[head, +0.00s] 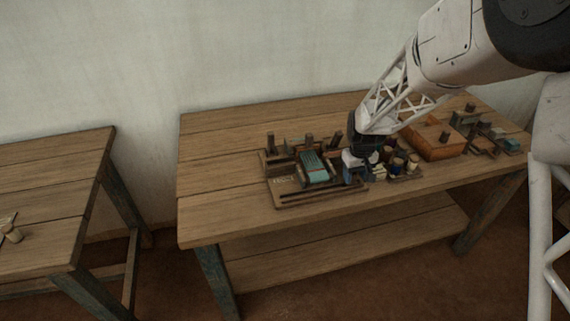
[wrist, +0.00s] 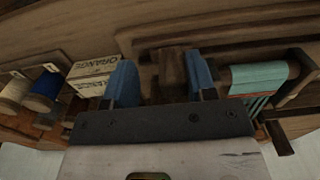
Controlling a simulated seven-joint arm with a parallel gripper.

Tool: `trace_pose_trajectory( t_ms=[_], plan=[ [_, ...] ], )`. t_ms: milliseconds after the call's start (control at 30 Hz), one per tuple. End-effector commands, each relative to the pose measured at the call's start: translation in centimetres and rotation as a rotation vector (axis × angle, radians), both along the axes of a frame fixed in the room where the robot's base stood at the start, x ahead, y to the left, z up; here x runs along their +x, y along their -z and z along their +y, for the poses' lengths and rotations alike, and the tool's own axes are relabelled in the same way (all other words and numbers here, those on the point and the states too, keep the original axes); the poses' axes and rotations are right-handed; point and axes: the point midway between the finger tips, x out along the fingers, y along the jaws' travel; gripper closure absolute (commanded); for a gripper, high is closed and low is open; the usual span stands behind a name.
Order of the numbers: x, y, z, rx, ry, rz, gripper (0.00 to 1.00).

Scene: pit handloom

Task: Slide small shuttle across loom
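The small wooden loom (head: 290,200) sits on the table, with a teal cloth roll (head: 313,163) and upright posts. In the wrist view, the teal roll (wrist: 258,77) is to the right of my gripper (wrist: 162,80). My gripper's two blue fingers stand apart with a dark brown wooden block (wrist: 172,72) between them. A gap shows on the block's left side; contact on the right is unclear. I cannot tell whether this block is the shuttle. In the head view, my gripper (head: 354,176) is low at the loom's right end, and the arm hides part of that area.
An orange-brown wooden box (head: 432,146) and other small wooden items lie further right on the table (head: 225,185). The table's left part is clear.

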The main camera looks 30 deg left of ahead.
Motion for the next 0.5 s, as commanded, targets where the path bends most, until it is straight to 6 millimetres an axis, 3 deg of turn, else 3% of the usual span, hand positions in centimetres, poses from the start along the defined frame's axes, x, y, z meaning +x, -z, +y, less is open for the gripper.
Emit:
trace_pose_trajectory(
  t_ms=[500],
  plan=[
    [-0.43,-0.06,0.47,0.0,0.001,-0.001,0.55]
  ],
)
